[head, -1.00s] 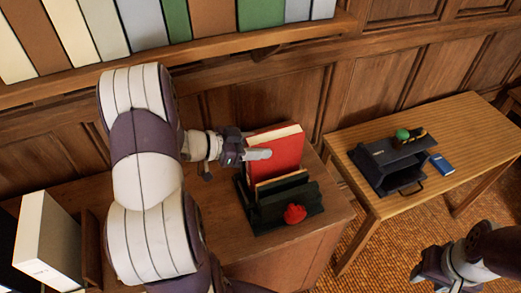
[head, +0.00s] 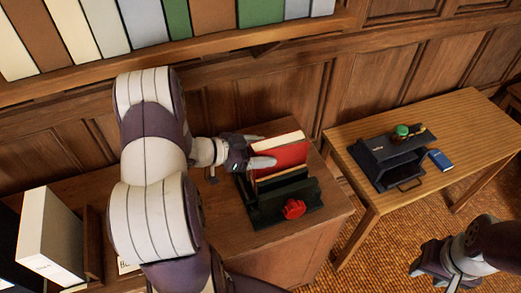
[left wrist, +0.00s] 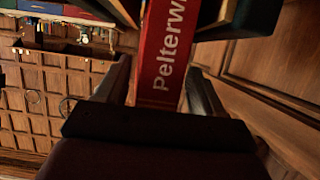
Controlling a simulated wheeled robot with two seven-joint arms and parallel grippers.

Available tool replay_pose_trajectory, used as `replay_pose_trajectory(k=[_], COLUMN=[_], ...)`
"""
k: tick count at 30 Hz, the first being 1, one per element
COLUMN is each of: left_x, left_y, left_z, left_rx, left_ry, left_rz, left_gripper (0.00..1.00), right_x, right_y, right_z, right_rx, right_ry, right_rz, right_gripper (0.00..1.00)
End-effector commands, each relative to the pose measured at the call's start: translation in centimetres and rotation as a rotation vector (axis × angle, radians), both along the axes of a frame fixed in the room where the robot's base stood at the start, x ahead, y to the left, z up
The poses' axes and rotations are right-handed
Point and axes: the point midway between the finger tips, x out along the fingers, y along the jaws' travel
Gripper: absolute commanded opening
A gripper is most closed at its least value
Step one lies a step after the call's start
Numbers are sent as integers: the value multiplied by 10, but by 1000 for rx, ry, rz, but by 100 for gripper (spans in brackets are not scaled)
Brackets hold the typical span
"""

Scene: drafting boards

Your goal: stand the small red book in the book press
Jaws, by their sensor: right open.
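The red book (head: 285,156) with cream page edges stands upright between the plates of the dark green book press (head: 268,213), which has a red knob (head: 293,209). My left gripper (head: 261,162) is at the book's left end, with one finger across its front cover. In the left wrist view the red spine (left wrist: 163,60), with white lettering, sits between the two fingers. The book's lower part is hidden behind the press's front plate, so I cannot tell if it touches the bottom. My right gripper (head: 428,262) is open and empty at the lower right.
The press stands on a wooden cabinet (head: 325,222) against the panelled wall. A white binder (head: 50,240) stands at left. A shelf of books runs above.

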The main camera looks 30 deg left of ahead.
Motion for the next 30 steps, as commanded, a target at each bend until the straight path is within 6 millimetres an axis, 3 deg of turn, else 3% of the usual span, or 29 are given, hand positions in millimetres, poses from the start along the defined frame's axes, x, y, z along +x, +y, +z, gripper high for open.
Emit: replay_pose_trajectory(k=[7,21,30], left_x=[-3,-73,-84], left_y=[4,65,73], left_z=[6,42,49], left_rx=[0,0,0], left_ry=[-2,-2,0], left_rz=[4,4,-1], left_gripper=[68,68,68], right_x=[0,0,0], right_y=[0,0,0], right_z=[0,-12,-12], right_rx=[0,0,0], right_ry=[0,0,0], right_rz=[0,0,0], right_gripper=[43,43,43])
